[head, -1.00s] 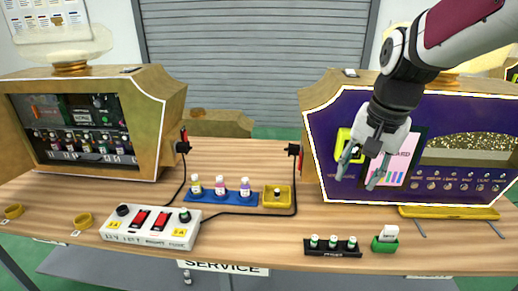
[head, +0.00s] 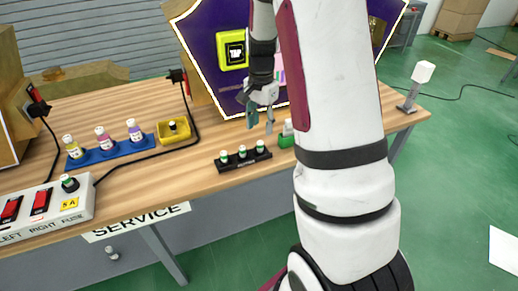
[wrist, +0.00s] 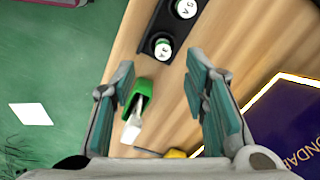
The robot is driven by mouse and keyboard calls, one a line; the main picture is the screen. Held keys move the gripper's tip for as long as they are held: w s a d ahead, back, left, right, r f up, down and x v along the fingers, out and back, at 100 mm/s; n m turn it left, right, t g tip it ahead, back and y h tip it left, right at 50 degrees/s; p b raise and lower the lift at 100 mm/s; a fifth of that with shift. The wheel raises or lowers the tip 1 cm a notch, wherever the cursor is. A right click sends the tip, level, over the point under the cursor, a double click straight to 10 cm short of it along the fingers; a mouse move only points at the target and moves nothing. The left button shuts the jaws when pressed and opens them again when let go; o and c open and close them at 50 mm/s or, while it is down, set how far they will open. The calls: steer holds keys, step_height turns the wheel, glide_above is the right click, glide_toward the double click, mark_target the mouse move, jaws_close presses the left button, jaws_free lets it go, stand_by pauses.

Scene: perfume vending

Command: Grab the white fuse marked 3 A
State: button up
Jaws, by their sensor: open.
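A black rack (head: 232,164) on the table's front part holds three small fuses with white tops and green bands: left (head: 224,157), middle (head: 242,152) and right (head: 260,146). In the wrist view two fuses show, a nearer one (wrist: 162,47) and one at the top edge (wrist: 186,8); their markings are too small to read surely. My gripper (head: 261,120) is open and empty, above the table behind the rack's right end. In the wrist view its fingers (wrist: 160,75) point toward the nearer fuse, apart from it.
A green holder (wrist: 140,100) with a white card (wrist: 131,130) stands beside the rack. A yellow tray (head: 178,138), a blue bottle rack (head: 108,152) and a switch box (head: 80,205) lie to the left. A purple panel (head: 205,60) stands behind.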

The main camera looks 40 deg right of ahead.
mark_target(260, 142)
steer(key=shift+w+d+f+b, duration=0.15)
steer(key=shift+f+b, duration=0.2)
steer(key=shift+f, duration=1.65)
steer(key=shift+w+f+b, duration=0.1)
steer(key=shift+f+b, duration=0.25)
steer(key=shift+f, duration=1.6)
jaws_close()
